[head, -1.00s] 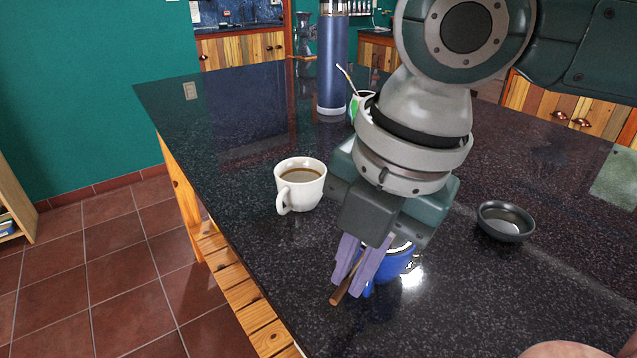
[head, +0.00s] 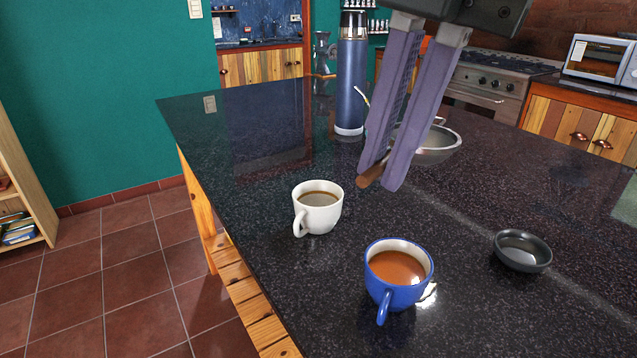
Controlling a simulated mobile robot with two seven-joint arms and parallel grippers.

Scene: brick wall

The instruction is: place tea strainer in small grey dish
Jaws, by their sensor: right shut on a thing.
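My right gripper (head: 382,178) is shut on the wooden handle (head: 371,174) of the tea strainer, and holds it in the air above the counter. The strainer's metal bowl (head: 440,148) shows to the right, behind the fingers; its middle part is hidden by them. The small grey dish (head: 522,252) sits on the counter to the right, lower than the gripper in the picture. It looks dark and holds no solid thing. My left gripper is out of view.
A blue cup of tea (head: 398,272) stands left of the dish. A white cup of coffee (head: 317,207) stands further left. A tall blue flask (head: 351,75) is at the back. The dark counter (head: 470,215) around the dish is clear.

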